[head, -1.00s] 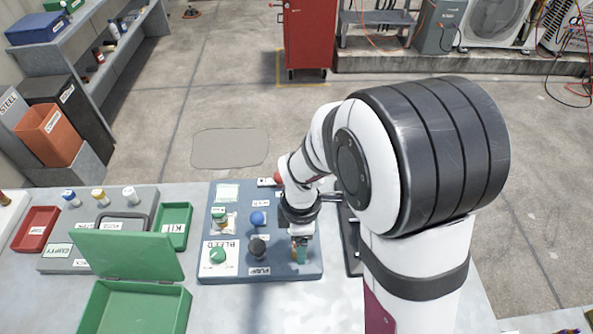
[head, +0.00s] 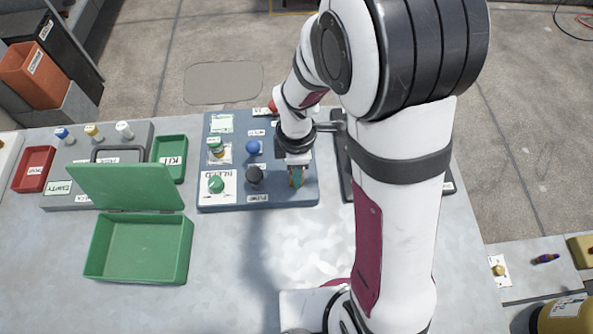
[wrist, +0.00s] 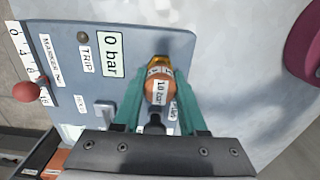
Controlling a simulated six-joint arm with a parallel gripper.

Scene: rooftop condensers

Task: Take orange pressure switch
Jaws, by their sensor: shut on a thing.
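The orange pressure switch (wrist: 163,92) shows in the wrist view between my gripper's teal fingers, with a "10 bar" label and a brass-coloured end. My gripper (wrist: 159,80) is shut on it, one finger on each side. In the head view my gripper (head: 296,179) points down over the right front part of the blue-grey panel (head: 307,200). There the switch is mostly hidden by the fingers. I cannot tell whether the switch is still seated on the panel.
The front bench middle is clear.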

